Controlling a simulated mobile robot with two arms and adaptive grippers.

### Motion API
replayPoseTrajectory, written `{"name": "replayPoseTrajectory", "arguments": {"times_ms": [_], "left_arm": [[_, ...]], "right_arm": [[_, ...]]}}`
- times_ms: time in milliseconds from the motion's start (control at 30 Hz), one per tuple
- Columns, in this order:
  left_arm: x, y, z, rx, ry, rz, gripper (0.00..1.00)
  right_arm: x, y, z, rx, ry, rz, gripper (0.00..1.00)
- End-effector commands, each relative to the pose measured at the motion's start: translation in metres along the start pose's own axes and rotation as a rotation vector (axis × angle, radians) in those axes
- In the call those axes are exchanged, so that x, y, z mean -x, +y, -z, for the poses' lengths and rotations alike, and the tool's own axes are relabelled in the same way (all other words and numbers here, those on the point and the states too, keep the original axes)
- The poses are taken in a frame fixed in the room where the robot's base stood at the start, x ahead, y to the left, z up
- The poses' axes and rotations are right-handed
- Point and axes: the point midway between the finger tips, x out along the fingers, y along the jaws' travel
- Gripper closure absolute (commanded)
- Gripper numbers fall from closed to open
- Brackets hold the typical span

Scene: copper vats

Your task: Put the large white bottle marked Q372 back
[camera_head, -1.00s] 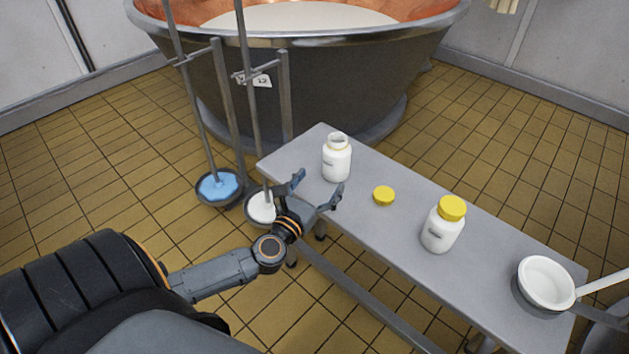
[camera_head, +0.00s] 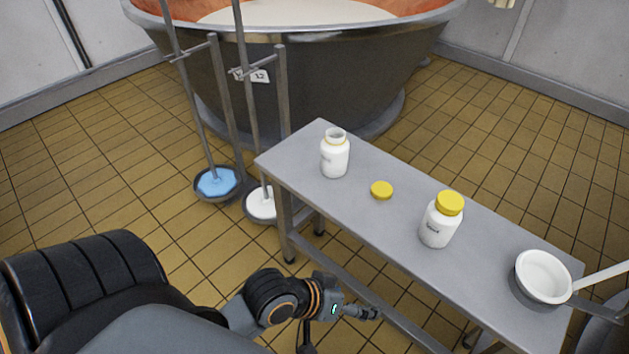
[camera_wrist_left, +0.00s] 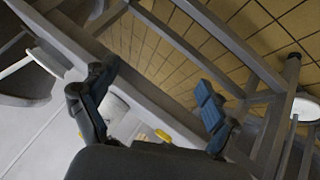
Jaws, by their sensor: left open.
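Two white bottles stand upright on the grey bench (camera_head: 390,215). One bottle (camera_head: 334,157) is open, without a cap, at the far end. The other bottle (camera_head: 437,226) has a yellow cap (camera_head: 450,203) on and stands nearer the middle. My left gripper (camera_head: 343,328) is open and empty, low beside the bench's near side. Its spread fingers show in the left wrist view (camera_wrist_left: 150,102). My right gripper is not in view.
A white bowl-shaped ladle (camera_head: 544,277) lies at the bench's right end, its handle sticking out. Two rods stand in dishes, one blue (camera_head: 216,183), one white (camera_head: 262,206), left of the bench. A large copper vat (camera_head: 290,75) stands behind.

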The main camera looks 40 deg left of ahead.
Motion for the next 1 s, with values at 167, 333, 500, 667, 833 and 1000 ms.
{"name": "replayPoseTrajectory", "arguments": {"times_ms": [167, 333, 500, 667, 833, 1000], "left_arm": [[0.027, -0.042, -0.025, -0.276, -0.158, 0.242, 0.13], [0.039, -0.056, -0.034, -0.352, -0.226, 0.315, 0.13], [0.039, -0.057, -0.034, -0.355, -0.228, 0.316, 0.13], [0.039, -0.056, -0.034, -0.354, -0.228, 0.315, 0.13], [0.038, -0.056, -0.034, -0.353, -0.228, 0.315, 0.13], [0.024, -0.061, -0.037, -0.349, -0.257, 0.317, 0.13]], "right_arm": [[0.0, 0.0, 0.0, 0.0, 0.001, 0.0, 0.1], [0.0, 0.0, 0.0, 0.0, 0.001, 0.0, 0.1], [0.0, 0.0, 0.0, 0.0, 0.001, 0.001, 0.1], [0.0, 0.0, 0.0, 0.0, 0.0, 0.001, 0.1], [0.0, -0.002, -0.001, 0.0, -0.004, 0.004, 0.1], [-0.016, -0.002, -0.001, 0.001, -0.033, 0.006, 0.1]]}}
